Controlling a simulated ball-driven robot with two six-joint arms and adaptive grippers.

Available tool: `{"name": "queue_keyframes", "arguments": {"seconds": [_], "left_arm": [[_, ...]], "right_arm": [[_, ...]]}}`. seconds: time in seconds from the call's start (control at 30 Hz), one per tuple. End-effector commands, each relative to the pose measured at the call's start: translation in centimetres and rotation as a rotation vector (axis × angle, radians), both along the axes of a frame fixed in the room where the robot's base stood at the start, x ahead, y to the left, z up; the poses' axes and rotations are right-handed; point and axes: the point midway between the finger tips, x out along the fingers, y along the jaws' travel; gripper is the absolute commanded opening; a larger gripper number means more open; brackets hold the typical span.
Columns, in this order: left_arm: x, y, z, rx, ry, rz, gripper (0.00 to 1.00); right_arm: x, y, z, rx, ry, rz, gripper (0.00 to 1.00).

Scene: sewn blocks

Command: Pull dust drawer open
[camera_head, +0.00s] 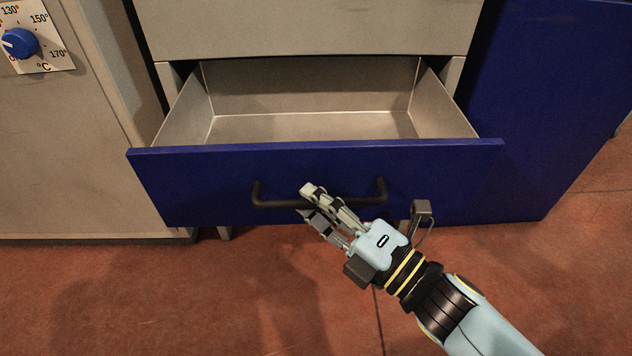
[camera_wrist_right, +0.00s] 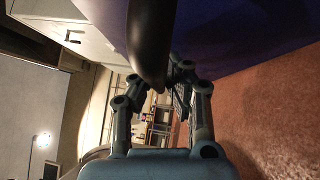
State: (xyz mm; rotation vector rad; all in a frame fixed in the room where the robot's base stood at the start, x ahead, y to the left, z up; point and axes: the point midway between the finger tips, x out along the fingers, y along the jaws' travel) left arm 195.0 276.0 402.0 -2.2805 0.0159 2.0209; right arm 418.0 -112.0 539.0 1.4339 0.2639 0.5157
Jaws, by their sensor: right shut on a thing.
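The dust drawer (camera_head: 165,186) has a dark blue front and a pale grey inside. It stands well out from its cabinet, and the part of its inside that shows is empty. A dark bar handle (camera_head: 270,203) runs across its front. My right gripper (camera_head: 307,202) comes from the lower right and is shut on the handle near its middle. In the right wrist view the dark handle (camera_wrist_right: 150,40) comes down from the top to between the fingers (camera_wrist_right: 155,85). My left gripper is in neither view.
A grey cabinet with a blue temperature dial (camera_head: 20,42) stands at the left. A blue panel (camera_head: 545,110) stands at the right. The reddish floor (camera_head: 130,290) in front of the drawer is clear apart from my right arm.

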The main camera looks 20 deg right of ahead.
Motion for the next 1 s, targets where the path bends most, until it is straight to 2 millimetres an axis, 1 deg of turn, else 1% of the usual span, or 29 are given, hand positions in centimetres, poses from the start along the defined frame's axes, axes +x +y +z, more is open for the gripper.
{"name": "queue_keyframes", "arguments": {"seconds": [0.03, 0.3, 0.33, 0.4, 0.7, 0.83, 1.0], "left_arm": [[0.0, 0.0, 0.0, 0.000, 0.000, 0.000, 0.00], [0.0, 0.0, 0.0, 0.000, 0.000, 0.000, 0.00], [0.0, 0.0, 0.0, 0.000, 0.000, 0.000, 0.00], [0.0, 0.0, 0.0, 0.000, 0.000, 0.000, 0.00], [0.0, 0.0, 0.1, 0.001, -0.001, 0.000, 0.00], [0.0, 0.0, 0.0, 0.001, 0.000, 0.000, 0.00], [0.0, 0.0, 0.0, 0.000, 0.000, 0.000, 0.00]], "right_arm": [[0.0, 0.0, 0.4, 0.007, -0.006, 0.000, 0.00], [0.1, 0.0, 0.4, 0.007, -0.007, 0.001, 0.00], [0.1, 0.0, 0.4, 0.007, -0.007, 0.001, 0.13], [0.1, 0.0, 0.4, 0.006, -0.007, 0.000, 0.23], [-0.2, -0.1, 0.1, 0.002, -0.002, 0.001, 0.23], [-1.5, -0.8, -0.2, 0.001, 0.000, 0.001, 0.23], [-4.7, -2.6, -0.7, 0.000, 0.001, 0.003, 0.23]]}}
